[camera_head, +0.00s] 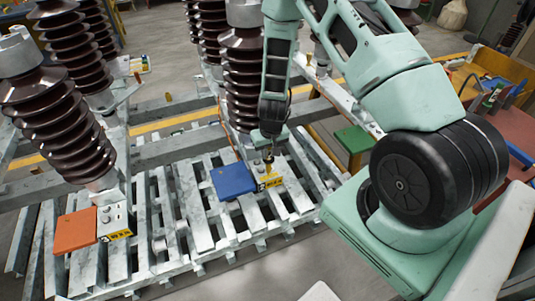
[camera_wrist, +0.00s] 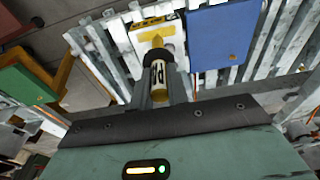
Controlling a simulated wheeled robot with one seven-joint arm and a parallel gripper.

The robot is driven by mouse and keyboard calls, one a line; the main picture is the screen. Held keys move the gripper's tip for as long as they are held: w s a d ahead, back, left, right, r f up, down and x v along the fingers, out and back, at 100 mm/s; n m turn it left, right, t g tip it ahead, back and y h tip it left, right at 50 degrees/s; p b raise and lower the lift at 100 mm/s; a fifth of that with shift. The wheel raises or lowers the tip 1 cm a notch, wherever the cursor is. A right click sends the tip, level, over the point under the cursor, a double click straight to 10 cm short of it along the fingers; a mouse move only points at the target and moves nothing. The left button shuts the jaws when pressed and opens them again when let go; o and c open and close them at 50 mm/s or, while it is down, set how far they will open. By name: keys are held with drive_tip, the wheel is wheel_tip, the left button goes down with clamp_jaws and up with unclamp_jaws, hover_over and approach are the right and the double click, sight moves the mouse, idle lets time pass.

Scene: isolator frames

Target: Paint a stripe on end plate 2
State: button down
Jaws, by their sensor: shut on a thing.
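My gripper (camera_head: 270,143) is shut on a paint marker (camera_wrist: 158,84) with a yellow body, black collar and yellow tip. In the wrist view my gripper (camera_wrist: 161,88) points the marker tip at a pale end plate (camera_wrist: 145,48) beside a blue box. Yellow paint (camera_wrist: 146,33) shows on the plate around the tip. The tip appears at or very near the surface; contact cannot be told for sure. The plate has a yellow-and-black label (camera_wrist: 155,20), whose number I cannot read. In the head view this plate (camera_head: 287,171) lies below my gripper, partly hidden.
The blue box (camera_head: 233,180) lies just left of the plate. A similar plate with an orange box (camera_head: 75,230) is at the left. Tall brown ribbed insulators (camera_head: 58,120) stand behind on the slatted metal frame (camera_head: 183,205). A green box (camera_head: 354,139) is at the right.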

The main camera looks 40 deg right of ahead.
drive_tip(key=shift+a+r, duration=0.15)
drive_tip(key=shift+r, duration=0.8)
drive_tip(key=shift+w+r+p, duration=0.1)
drive_tip(key=shift+r+p, duration=0.6)
drive_tip(key=shift+p, duration=0.1)
drive_tip(key=shift+r+p, duration=1.25)
drive_tip(key=shift+r, duration=0.55)
